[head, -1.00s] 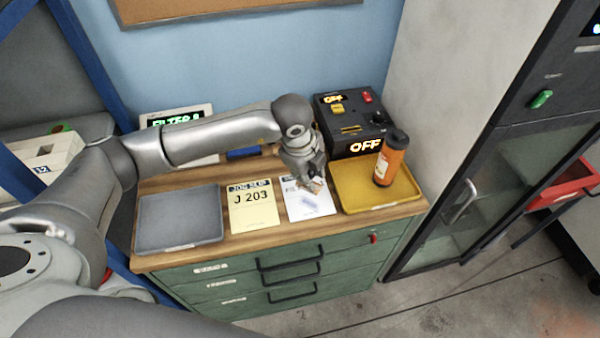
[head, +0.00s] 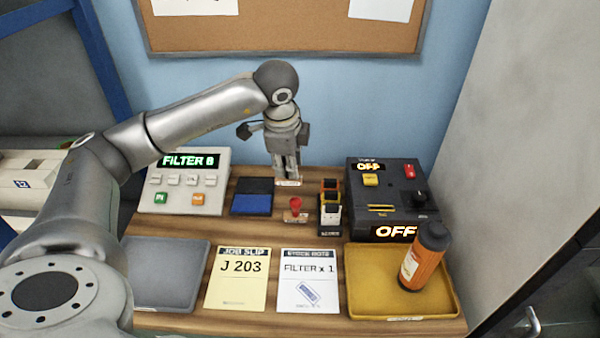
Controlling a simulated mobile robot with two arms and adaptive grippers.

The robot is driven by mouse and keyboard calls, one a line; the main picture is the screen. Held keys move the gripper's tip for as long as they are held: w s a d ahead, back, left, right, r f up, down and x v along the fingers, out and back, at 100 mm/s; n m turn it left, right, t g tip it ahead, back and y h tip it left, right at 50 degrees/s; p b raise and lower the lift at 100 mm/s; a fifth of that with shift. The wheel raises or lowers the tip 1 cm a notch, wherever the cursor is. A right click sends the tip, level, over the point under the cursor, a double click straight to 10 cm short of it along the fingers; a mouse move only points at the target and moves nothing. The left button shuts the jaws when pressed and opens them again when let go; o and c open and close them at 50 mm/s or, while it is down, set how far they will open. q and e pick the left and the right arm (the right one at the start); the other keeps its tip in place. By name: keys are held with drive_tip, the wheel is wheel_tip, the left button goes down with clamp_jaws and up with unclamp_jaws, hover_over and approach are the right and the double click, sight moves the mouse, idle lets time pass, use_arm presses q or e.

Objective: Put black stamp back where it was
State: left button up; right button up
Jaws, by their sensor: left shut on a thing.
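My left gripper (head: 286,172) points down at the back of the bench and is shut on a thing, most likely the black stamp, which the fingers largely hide. Directly under the fingertips is a small wooden piece with a pale label (head: 288,182); I cannot tell whether it is a stand or the stamp's base, or whether the held thing touches the bench. A red-handled stamp (head: 295,204) stands upright just in front, on a small labelled wooden base. My right gripper is out of view.
An ink pad (head: 252,203) lies left of the gripper, beside the filter display box (head: 185,180). A dark rack (head: 330,212) and black control box (head: 388,190) stand right. In front are the grey tray (head: 170,270), job slip (head: 237,280), stock note (head: 309,270) and yellow tray (head: 360,285) with orange bottle (head: 423,258).

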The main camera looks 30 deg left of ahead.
use_arm(q)
drive_tip(key=w+a+f+p, duration=0.1)
drive_tip(key=w+f, duration=0.1)
drive_tip(key=w, duration=0.1)
drive_tip(key=w+a+f+p, duration=0.1)
drive_tip(key=w+f, duration=0.2)
drive_tip(key=w+a+f+p, duration=0.1)
drive_tip(key=w+f, duration=0.2)
drive_tip(key=shift+w+a+p, duration=0.1)
drive_tip(key=shift+a+p, duration=0.2)
drive_tip(key=shift+a, duration=0.1)
drive_tip(key=x, duration=0.3)
drive_tip(key=shift+s+d+f+p, duration=0.15)
drive_tip(key=shift+s+f+p, duration=0.1)
drive_tip(key=shift+p, duration=0.1)
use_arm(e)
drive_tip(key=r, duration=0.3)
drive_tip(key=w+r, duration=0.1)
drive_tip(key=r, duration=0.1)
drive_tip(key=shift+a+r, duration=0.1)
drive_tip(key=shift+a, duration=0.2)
use_arm(q)
drive_tip(key=shift+f, duration=0.1)
drive_tip(key=o, duration=0.8)
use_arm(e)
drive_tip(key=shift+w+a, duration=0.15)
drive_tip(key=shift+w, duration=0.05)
